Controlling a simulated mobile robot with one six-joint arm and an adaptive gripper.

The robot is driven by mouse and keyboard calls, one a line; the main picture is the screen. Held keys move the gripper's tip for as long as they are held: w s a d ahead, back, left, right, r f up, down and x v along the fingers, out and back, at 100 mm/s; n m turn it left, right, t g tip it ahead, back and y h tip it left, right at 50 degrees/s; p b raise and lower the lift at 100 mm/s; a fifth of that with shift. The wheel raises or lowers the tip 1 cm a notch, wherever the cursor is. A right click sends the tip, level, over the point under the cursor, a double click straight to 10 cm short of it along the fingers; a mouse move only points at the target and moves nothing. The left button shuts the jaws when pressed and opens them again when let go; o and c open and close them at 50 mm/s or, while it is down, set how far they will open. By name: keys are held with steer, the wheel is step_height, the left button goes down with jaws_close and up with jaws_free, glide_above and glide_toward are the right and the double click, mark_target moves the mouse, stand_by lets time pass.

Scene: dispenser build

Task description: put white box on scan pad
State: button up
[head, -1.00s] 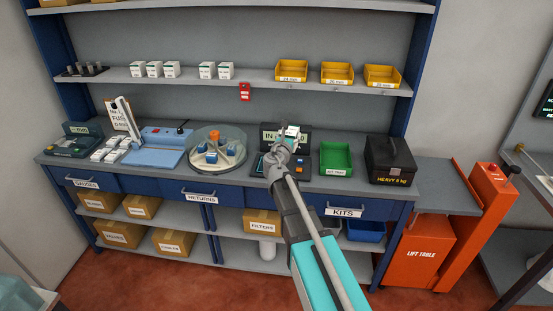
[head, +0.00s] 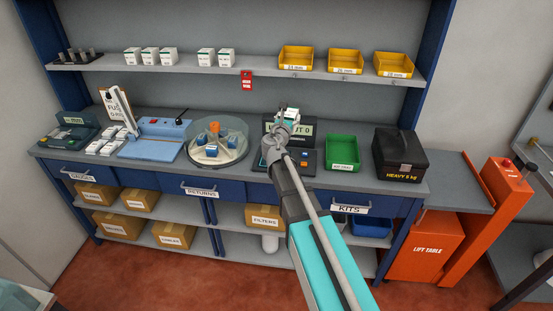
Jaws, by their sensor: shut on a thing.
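My gripper (head: 284,121) is shut on a small white box (head: 291,115), its top just showing beyond the fingers. The gripper and box are in front of the scanner's dark display (head: 304,129), which stands at the back of the bench. The scan pad is the dark base (head: 308,160) below that display; my arm hides part of it. I cannot tell how high the box is above the pad. More white boxes (head: 150,56) stand in groups on the shelf above.
A glass-covered round carousel (head: 217,148) stands left of the pad. A green bin (head: 343,153) and a heavy black case (head: 400,155) stand to its right. Yellow bins (head: 345,61) sit on the shelf (head: 250,63). A blue device (head: 158,140) and a white box group are at left.

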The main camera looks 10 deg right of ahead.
steer(key=shift+f, duration=0.1)
steer(key=shift+a+f+b, duration=0.2)
steer(key=shift+f+b, duration=0.3)
steer(key=shift+b, duration=0.15)
steer(key=a+f+n+y+b, duration=0.1)
steer(key=a+f+y+b, duration=0.1)
steer(key=a+f+b, duration=0.4)
steer(key=shift+w+a+f+t+b, duration=0.25)
steer(key=shift+a+f+t+b, duration=0.15)
steer(key=shift+f+b, duration=1.95)
steer(key=shift+d, duration=0.1)
steer(key=w+d+f+b, duration=0.1)
steer(key=w+f+b, duration=0.2)
steer(key=w, duration=0.1)
steer(key=w+d+f+b, duration=0.1)
steer(key=w+f+b, duration=0.2)
steer(key=w, duration=0.1)
steer(key=w+d+f+b, duration=0.2)
steer(key=w+f+b, duration=0.1)
steer(key=w, duration=0.1)
steer(key=shift+w, duration=0.3)
